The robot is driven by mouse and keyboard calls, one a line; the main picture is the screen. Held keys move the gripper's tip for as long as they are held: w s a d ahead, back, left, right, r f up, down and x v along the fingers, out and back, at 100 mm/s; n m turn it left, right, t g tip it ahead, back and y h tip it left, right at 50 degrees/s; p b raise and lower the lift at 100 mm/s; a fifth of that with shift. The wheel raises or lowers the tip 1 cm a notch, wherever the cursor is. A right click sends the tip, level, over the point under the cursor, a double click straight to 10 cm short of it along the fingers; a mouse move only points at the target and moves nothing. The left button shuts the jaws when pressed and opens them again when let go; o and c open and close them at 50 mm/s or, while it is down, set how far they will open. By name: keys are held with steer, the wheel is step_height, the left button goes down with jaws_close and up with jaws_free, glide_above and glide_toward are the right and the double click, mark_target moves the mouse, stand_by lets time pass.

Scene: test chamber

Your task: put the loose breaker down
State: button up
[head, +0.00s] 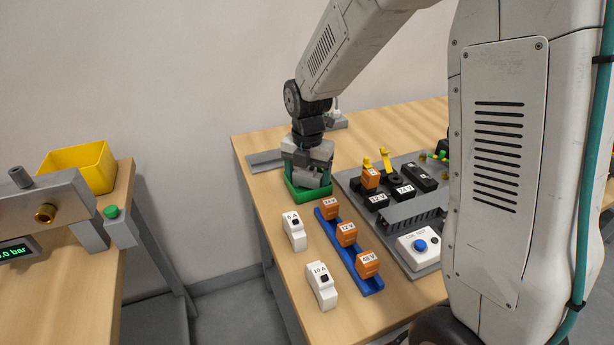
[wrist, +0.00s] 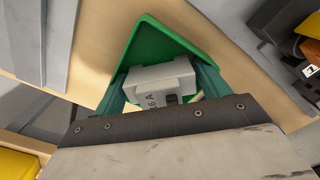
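In the head view my gripper (head: 308,178) points down at the green tray (head: 330,192) on the wooden table. The tray also shows in the wrist view (wrist: 150,38), behind and below the breaker. Whether the breaker touches the tray floor I cannot tell. Another white 6 A breaker (head: 294,232) and a white 10 A breaker (head: 321,287) stand on the table in front of the tray.
A blue rail (head: 331,238) with orange relay blocks lies right of the white breakers. A grey panel (head: 350,183) with black modules, yellow levers and a blue-button box (head: 419,246) is close to the tray's right. A yellow bin (head: 78,165) stands on the left bench.

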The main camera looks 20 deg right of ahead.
mark_target(308, 169)
steer(key=shift+r, duration=0.1)
step_height(308, 169, up, 12)
steer(key=shift+r, duration=0.15)
steer(key=s+d+r+m, duration=0.1)
steer(key=s+r+m, duration=0.1)
steer(key=s+m, duration=1.1)
steer(key=s+d+r+m+t, duration=0.1)
steer(key=s+d+m, duration=0.1)
steer(key=s+m, duration=1.2)
steer(key=shift+s+r, duration=0.4)
steer(key=shift+s, duration=0.15)
